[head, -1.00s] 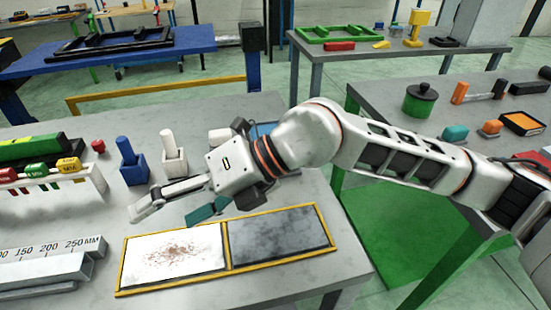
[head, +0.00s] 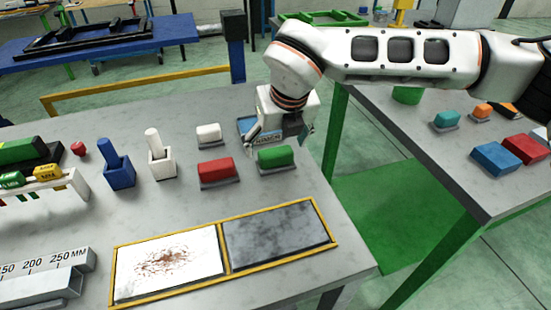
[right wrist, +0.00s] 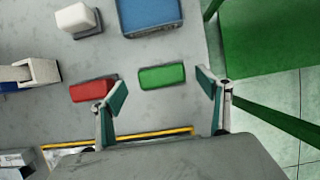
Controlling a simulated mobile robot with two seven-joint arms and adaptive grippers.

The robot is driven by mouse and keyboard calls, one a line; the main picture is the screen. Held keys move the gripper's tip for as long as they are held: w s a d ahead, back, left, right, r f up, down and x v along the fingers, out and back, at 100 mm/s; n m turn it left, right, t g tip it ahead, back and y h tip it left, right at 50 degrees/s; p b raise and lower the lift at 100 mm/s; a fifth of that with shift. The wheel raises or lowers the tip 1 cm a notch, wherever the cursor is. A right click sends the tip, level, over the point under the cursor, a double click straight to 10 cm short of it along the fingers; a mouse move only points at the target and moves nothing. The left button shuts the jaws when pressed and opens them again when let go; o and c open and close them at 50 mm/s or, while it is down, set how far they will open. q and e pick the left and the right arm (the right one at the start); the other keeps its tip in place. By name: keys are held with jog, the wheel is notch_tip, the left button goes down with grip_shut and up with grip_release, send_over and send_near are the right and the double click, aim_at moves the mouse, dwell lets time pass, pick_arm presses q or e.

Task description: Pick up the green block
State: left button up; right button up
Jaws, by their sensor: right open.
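The green block (head: 276,156) lies on a small grey base near the right edge of the grey table, right of the red block (head: 216,170). In the right wrist view the green block (right wrist: 162,77) shows whole, just ahead of the fingertips and between their lines. My right gripper (head: 279,146) is above and behind it in the head view, pointing down. Its jaws are open and empty, with teal pads spread wider than the block, as the right wrist view (right wrist: 161,86) also shows. No contact with the block can be made out. My left gripper is out of view.
The red block is close to one finger in the wrist view. A yellow-framed panel (head: 225,254) lies in front. Blue and white holders stand further left.

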aim_at(276, 151)
jog(key=x, duration=0.4)
jog(key=shift+s+d+f, duration=0.15)
jog(key=shift+f, duration=0.1)
jog(key=c, duration=1.3)
jog(key=shift+o, duration=0.2)
jog(key=shift+r, duration=0.1)
jog(key=shift+r, duration=0.1)
notch_tip(276, 151, up, 20)
jog(key=p, duration=0.1)
jog(key=shift+o, duration=1)
